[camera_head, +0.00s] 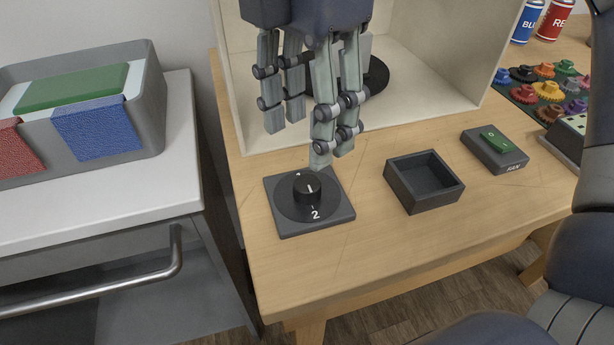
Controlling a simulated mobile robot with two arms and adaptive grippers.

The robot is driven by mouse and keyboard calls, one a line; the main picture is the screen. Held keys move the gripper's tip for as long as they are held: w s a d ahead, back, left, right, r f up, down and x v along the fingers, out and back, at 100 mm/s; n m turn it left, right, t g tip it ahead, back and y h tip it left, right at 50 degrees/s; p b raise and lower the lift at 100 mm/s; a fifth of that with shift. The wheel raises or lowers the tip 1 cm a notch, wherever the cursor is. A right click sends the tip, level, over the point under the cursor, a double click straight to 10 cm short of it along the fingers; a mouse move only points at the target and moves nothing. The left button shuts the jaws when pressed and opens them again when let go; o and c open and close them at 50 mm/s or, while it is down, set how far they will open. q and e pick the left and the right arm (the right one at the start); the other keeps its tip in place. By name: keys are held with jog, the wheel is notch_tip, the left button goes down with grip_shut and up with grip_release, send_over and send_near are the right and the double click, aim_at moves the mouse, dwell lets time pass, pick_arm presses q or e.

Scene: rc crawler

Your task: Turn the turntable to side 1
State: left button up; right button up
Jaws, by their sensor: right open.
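A black rotary knob (307,188) with a white line stands on a dark square dial plate (335,212) near the table's front left. A white "2" is printed on the plate's near side; a small white mark shows at its far side. I cannot tell which end of the line is the pointer. The black round turntable (378,76) sits inside the cream booth, mostly hidden behind my right gripper. My right gripper (302,142) is open, fingers pointing down, above and just behind the knob, and appears apart from it. My left gripper is not in view.
An empty black tray (424,199) and a green switch on a dark base (497,149) stand right of the dial. The cream booth (245,90) stands behind. Colored gears (545,90) and two cans (540,20) are far right. A grey bin (150,105) is left.

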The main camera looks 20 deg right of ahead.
aim_at(307, 183)
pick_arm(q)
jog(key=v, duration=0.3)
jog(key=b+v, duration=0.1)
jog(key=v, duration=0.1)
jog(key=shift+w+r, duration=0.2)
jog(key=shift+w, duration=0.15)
pick_arm(e)
notch_tip(307, 183, down, 8)
jog(key=shift+c, duration=0.3)
jog(key=c, duration=1.1)
